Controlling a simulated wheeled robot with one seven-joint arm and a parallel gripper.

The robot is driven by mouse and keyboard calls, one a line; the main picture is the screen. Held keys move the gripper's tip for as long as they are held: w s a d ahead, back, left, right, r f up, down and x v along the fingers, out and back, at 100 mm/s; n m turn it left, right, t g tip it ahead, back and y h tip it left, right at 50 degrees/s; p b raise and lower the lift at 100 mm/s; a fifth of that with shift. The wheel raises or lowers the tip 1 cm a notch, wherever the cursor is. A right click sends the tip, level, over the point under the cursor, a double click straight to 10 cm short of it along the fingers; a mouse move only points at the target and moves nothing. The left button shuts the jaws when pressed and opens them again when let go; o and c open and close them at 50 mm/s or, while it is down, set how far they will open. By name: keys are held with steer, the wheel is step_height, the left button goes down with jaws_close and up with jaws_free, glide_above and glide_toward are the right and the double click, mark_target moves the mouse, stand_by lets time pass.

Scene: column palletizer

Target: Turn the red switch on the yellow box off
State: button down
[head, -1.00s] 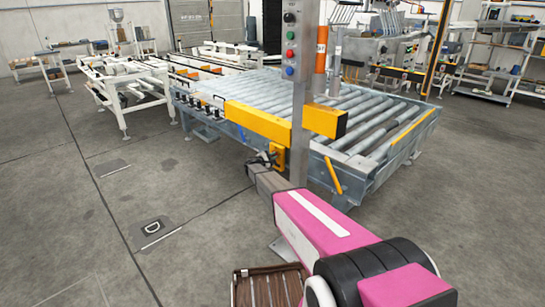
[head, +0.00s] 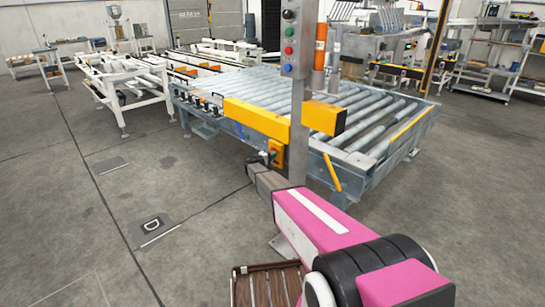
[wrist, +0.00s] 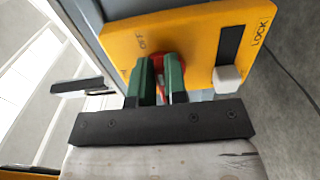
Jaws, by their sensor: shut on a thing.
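The yellow box (wrist: 195,32) fills the upper part of the wrist view, with LOCK lettering and a black slot at its right. The red switch (wrist: 158,62) is on its face, mostly hidden by my fingers. My gripper (wrist: 159,80) has two green finger pads, one on each side of the switch, shut on it. Its exact on or off position cannot be read. In the head view the yellow box (head: 278,151) is mounted low beside the grey post, and my gripper (head: 266,156) reaches its left side.
The grey post (head: 298,125) carries buttons and a yellow bar (head: 257,118). Behind it stands a roller conveyor (head: 365,115) with a blue-grey frame. A white padlock-like piece (wrist: 227,78) hangs at the box's right. The floor at left is open.

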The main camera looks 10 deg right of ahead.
stand_by(0.4)
steer(key=c, duration=1.1)
jaws_free()
steer(key=shift+c, duration=0.2)
steer(key=shift+s+a, duration=0.1)
steer(key=shift+a, duration=0.05)
steer(key=v, duration=1)
steer(key=shift+s+a, duration=0.2)
steer(key=shift+a, duration=0.05)
